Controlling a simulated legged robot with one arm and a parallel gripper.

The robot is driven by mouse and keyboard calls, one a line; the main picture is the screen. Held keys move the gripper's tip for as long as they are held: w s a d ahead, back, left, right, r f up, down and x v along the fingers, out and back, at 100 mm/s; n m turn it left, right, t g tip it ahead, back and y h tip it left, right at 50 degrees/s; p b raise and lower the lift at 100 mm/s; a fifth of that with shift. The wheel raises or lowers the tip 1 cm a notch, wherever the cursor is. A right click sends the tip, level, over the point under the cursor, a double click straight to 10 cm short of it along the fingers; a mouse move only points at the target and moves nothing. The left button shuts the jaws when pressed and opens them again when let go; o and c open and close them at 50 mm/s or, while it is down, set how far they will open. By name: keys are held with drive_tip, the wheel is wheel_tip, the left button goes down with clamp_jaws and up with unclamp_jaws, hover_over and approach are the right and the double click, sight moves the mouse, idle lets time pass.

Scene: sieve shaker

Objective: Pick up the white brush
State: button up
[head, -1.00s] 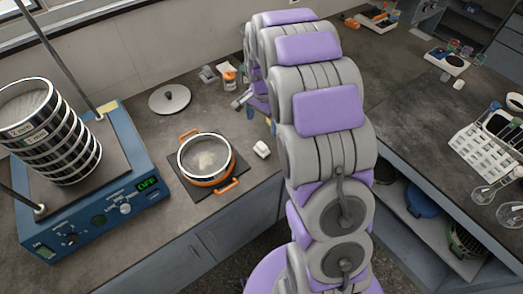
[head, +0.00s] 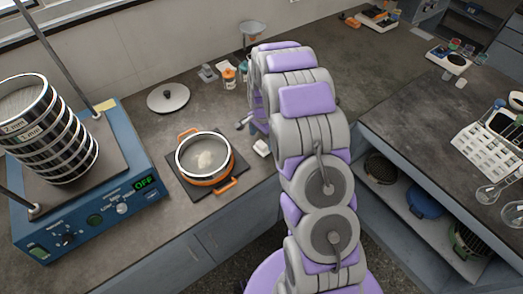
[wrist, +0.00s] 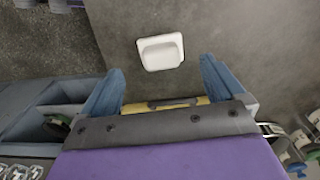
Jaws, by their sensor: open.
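A small white block-like thing with a raised top, which I take to be the white brush, lies on the grey counter; no bristles show. In the head view the white brush (head: 261,147) is right of the orange pot, partly beside my arm's outline. In the wrist view the white brush (wrist: 160,53) is ahead of my gripper (wrist: 161,80), roughly centred between the two blue fingers and beyond their tips. The fingers are wide apart with nothing between them. In the head view my arm hides most of the gripper.
The orange pot (head: 204,160) stands on a dark plate left of the brush. A round lid (head: 168,98) and small bottles (head: 229,78) lie farther back. The blue sieve shaker (head: 85,215) fills the left. Counter behind the pot is partly clear. A white rack (head: 489,146) stands at right.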

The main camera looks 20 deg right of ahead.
sight(262, 144)
wheel_tip(262, 144, down, 7)
drive_tip(key=shift+a+r+b, duration=0.1)
drive_tip(key=shift+b, duration=0.85)
drive_tip(key=shift+w+r, duration=0.1)
drive_tip(key=c, duration=1.2)
drive_tip(key=shift+o, duration=0.2)
drive_tip(key=shift+r, duration=0.45)
wheel_tip(262, 144, up, 3)
drive_tip(key=shift+p, duration=0.75)
drive_tip(key=s+a+r+p, duration=0.1)
drive_tip(key=s+a+p, duration=0.1)
drive_tip(key=s, duration=1.3)
drive_tip(key=shift+s+a, duration=0.15)
drive_tip(key=shift+s, duration=0.25)
